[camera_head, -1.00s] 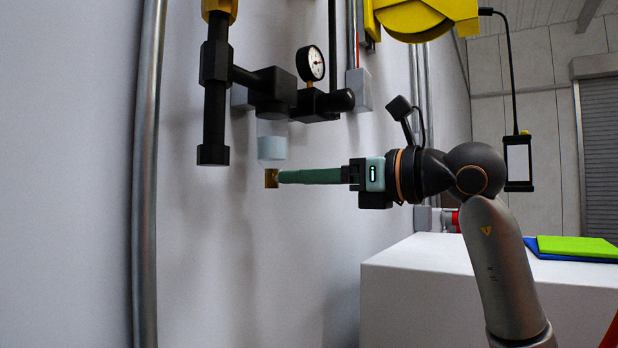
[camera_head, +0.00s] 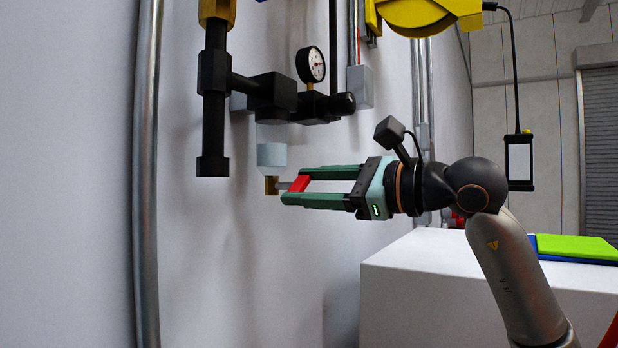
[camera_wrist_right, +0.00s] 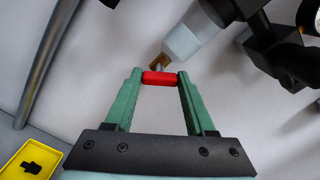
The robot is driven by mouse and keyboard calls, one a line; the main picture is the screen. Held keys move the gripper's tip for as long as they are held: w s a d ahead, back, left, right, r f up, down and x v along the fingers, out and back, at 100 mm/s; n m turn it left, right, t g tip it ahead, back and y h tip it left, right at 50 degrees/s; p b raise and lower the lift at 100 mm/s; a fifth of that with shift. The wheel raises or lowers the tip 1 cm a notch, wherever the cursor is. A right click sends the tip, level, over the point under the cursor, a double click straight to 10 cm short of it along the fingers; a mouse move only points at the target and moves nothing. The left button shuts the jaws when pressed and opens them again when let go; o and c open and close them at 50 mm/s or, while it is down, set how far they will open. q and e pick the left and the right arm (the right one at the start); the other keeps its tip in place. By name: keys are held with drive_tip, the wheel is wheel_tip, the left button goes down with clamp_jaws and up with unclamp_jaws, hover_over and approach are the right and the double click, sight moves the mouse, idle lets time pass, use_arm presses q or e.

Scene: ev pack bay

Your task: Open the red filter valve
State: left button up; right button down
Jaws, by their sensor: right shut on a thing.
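The red filter valve handle (camera_head: 299,184) sits below the filter bowl (camera_head: 271,156), beside a small brass fitting (camera_head: 271,186). My right gripper (camera_head: 296,186) has its two green fingers on either side of the red handle and is shut on it. In the right wrist view the red handle (camera_wrist_right: 159,78) spans between the green fingertips, with the brass fitting (camera_wrist_right: 160,62) just beyond it. The gripper is rolled, so both fingers show in the head view. My left gripper is not in view.
A pressure gauge (camera_head: 310,65) and black pipe fittings (camera_head: 213,100) are above the handle on the wall. A grey vertical pipe (camera_head: 147,180) stands at left. A white cabinet (camera_head: 420,300) stands at lower right. A yellow tray (camera_wrist_right: 30,158) shows in the wrist view.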

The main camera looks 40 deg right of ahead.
drive_tip(key=n+p, duration=0.1)
drive_tip(key=n, duration=0.3)
drive_tip(key=shift+n, duration=0.3)
drive_tip(key=n, duration=0.5)
drive_tip(key=shift+n, duration=0.3)
drive_tip(key=shift+c, duration=1.2)
unclamp_jaws()
drive_tip(key=b+v, duration=0.3)
drive_tip(key=v, duration=0.9)
drive_tip(key=shift+s+b, duration=0.3)
drive_tip(key=shift+d+f, duration=0.1)
